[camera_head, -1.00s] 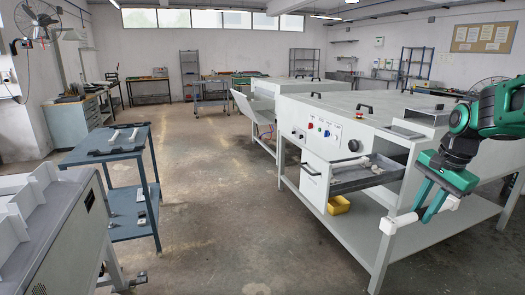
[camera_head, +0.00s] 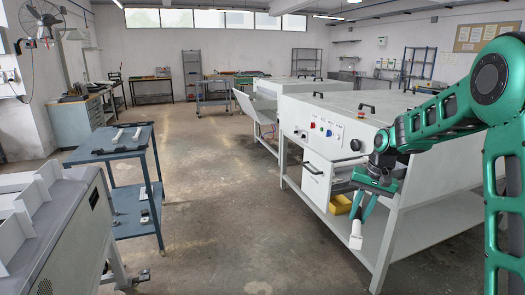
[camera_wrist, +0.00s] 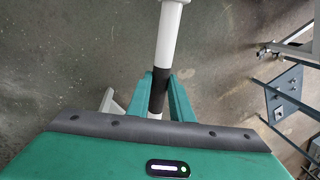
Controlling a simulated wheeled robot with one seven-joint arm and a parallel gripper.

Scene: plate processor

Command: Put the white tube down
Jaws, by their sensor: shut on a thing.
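My gripper (camera_head: 363,212) is shut on the white tube (camera_head: 356,238) and holds it in the air, in front of the grey machine at the right. In the head view the tube is seen nearly end-on. In the wrist view the tube (camera_wrist: 168,40) runs up from between the fingers (camera_wrist: 158,88). A black band on it lies between the fingertips. Its near end is hidden behind the gripper body. Bare floor shows beneath it.
A blue trolley (camera_head: 78,158) with white pieces on its top shelf stands at the left; it probably also shows in the wrist view (camera_wrist: 288,103). Open floor (camera_head: 225,210) lies between.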

